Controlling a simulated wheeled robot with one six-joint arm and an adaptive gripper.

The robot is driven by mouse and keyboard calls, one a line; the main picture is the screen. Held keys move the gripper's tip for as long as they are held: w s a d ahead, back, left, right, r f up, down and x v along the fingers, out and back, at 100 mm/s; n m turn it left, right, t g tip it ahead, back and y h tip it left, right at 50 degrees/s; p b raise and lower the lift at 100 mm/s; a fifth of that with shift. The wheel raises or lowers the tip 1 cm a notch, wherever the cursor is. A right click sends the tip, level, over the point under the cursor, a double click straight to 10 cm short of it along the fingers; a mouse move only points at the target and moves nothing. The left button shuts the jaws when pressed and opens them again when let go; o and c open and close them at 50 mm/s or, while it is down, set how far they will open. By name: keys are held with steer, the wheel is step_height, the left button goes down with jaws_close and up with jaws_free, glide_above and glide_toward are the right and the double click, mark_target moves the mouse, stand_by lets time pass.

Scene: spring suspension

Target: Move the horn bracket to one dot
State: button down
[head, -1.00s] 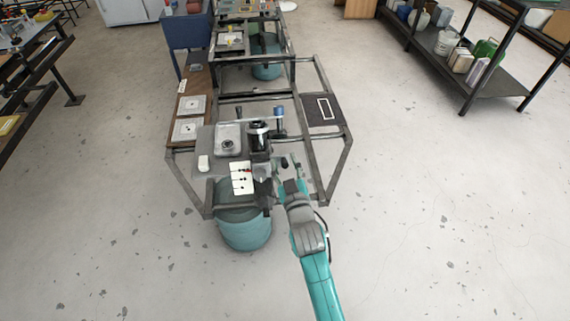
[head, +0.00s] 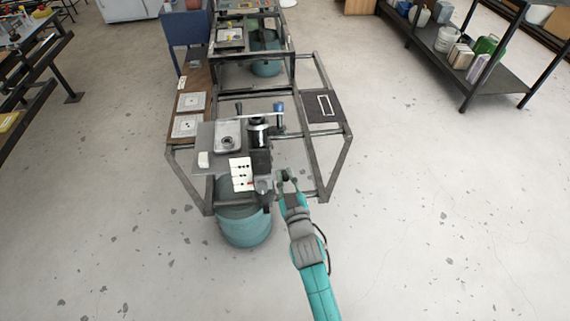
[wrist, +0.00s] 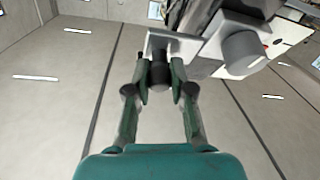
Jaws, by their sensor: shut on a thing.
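The horn bracket (head: 264,187) is a grey piece with a thick round boss, at the near right edge of the fixture, beside the lower end of the white dot card (head: 240,165). In the wrist view its boss (wrist: 243,50) shows at upper right, with a grey arm reaching left to a dark knob (wrist: 159,76). My gripper (head: 285,178) comes in from the right; in the wrist view my gripper (wrist: 160,78) is shut on the knob, a finger on each side. The card shows rows of small marks, too small to count surely; its corner shows behind the bracket in the wrist view.
A black cylinder (head: 258,131) and a light square tray (head: 228,136) stand on the fixture plate behind the card. The steel frame (head: 338,165) surrounds it. A teal drum (head: 244,228) stands below.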

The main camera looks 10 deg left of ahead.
steer(key=shift+s+f, duration=0.2)
steer(key=shift+f, duration=0.3)
steer(key=c, duration=1)
jaws_free()
steer(key=shift+f, duration=0.1)
steer(key=v, duration=1.2)
steer(key=shift+d, duration=0.1)
